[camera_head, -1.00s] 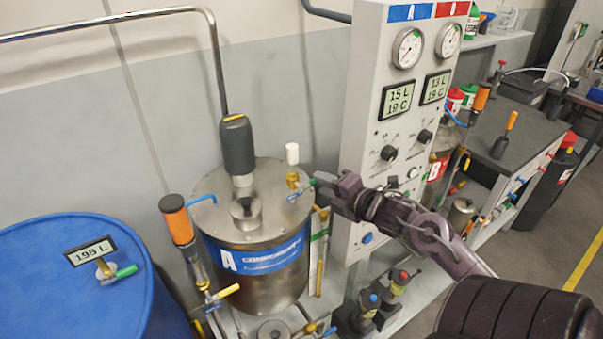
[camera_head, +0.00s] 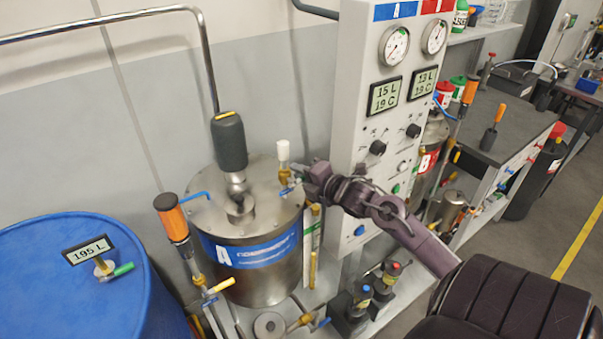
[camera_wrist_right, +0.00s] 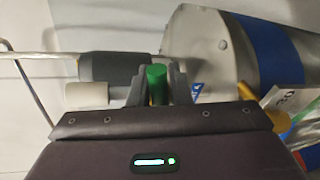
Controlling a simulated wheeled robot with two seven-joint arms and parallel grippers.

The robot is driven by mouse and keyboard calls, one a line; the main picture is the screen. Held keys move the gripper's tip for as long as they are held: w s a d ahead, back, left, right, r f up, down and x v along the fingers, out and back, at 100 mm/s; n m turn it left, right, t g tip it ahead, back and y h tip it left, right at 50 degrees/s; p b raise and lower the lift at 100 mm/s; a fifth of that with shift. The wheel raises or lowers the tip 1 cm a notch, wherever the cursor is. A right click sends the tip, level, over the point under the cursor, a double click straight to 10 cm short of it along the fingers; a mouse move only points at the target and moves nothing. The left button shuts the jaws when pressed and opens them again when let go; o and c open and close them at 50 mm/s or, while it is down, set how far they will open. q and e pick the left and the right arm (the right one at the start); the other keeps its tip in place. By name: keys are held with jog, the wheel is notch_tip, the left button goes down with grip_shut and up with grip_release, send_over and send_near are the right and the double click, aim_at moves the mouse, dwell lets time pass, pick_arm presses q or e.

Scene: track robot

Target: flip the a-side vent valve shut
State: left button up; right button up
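The steel A tank (camera_head: 262,277) with a blue "A" band stands left of the panel. On its lid is the a-side vent valve (camera_head: 283,172), a brass body with a white cap; the cap also shows in the right wrist view (camera_wrist_right: 86,94). A small blue lever (camera_head: 287,191) shows beside the brass body. My right gripper (camera_head: 303,176) is at the valve's right side. In the right wrist view a green grip (camera_wrist_right: 157,84) stands between its two fingers; whether they press on it is unclear. My left gripper is out of view.
A dark mixer motor (camera_head: 229,141) rises from the lid left of the valve. The grey control panel (camera_head: 350,120) stands close behind and right of my gripper. A blue drum (camera_head: 60,290) and an orange-handled device (camera_head: 172,218) are at the left.

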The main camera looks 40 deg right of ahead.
jog(key=shift+c, duration=1.1)
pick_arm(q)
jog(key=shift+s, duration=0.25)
pick_arm(e)
grip_shut()
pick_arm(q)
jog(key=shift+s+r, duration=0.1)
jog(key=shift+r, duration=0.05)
pick_arm(e)
jog(key=shift+f+m+y, duration=0.4)
jog(key=shift+f+m, duration=0.15)
jog(key=shift+m, duration=0.75)
jog(key=o, duration=0.7)
grip_release()
jog(key=shift+s, duration=0.1)
pick_arm(q)
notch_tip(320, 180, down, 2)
jog(key=shift+b, duration=0.85)
pick_arm(e)
jog(key=v, duration=0.8)
jog(key=shift+f, duration=0.15)
